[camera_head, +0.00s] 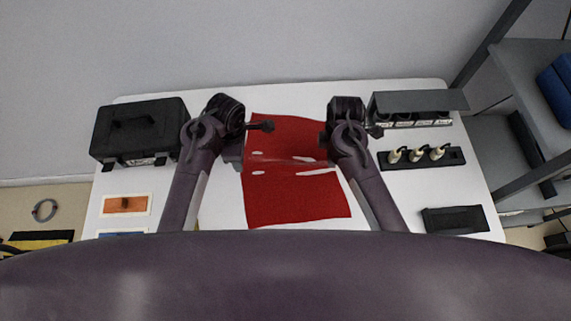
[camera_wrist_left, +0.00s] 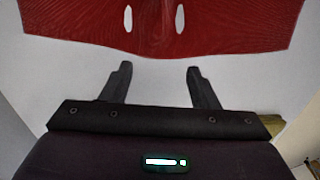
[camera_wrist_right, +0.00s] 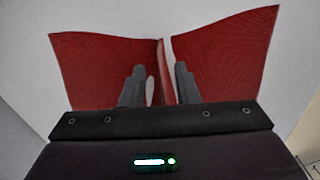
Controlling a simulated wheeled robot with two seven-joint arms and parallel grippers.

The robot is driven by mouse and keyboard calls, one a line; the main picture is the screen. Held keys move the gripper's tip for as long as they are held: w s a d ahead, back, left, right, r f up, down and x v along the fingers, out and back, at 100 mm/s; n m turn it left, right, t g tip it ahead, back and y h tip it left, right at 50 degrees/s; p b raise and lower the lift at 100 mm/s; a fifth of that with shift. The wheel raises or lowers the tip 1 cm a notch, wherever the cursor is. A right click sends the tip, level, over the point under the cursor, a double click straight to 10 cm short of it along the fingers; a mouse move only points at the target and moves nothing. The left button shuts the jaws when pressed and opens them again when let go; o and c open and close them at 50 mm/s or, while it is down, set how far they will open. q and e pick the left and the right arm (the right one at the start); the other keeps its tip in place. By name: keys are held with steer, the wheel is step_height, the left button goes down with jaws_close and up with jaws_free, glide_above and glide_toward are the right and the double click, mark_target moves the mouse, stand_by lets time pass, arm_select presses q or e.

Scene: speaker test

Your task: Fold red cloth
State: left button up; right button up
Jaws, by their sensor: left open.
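The red cloth (camera_head: 295,195) lies on the white table between my arms, with white slits and wrinkles across its middle. My left gripper (camera_head: 256,142) is over the cloth's left edge in the head view. In the left wrist view it (camera_wrist_left: 159,70) is open and empty, its fingertips just short of the red cloth (camera_wrist_left: 75,25). My right gripper (camera_wrist_right: 160,70) is at the cloth's right edge. Its fingers are partly apart, and a raised fold of the cloth (camera_wrist_right: 225,60) stands between them. Whether they grip this fold, I cannot tell.
A black case (camera_head: 140,132) stands at the table's left. An orange-faced tray (camera_head: 125,204) lies in front of it. At right are a grey box (camera_head: 412,104), a black holder with several pale plugs (camera_head: 420,158) and a black block (camera_head: 455,220). Grey shelving (camera_head: 520,75) stands beyond the right edge.

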steer(key=o, duration=0.5)
steer(key=shift+o, duration=0.6)
steer(key=o, duration=0.6)
arm_select(q)
step_height(320, 180, up, 6)
steer(key=p, duration=0.6)
steer(key=shift+r, duration=0.2)
arm_select(e)
step_height(320, 180, up, 6)
steer(key=shift+f, duration=0.2)
arm_select(q)
steer(key=shift+f, duration=0.1)
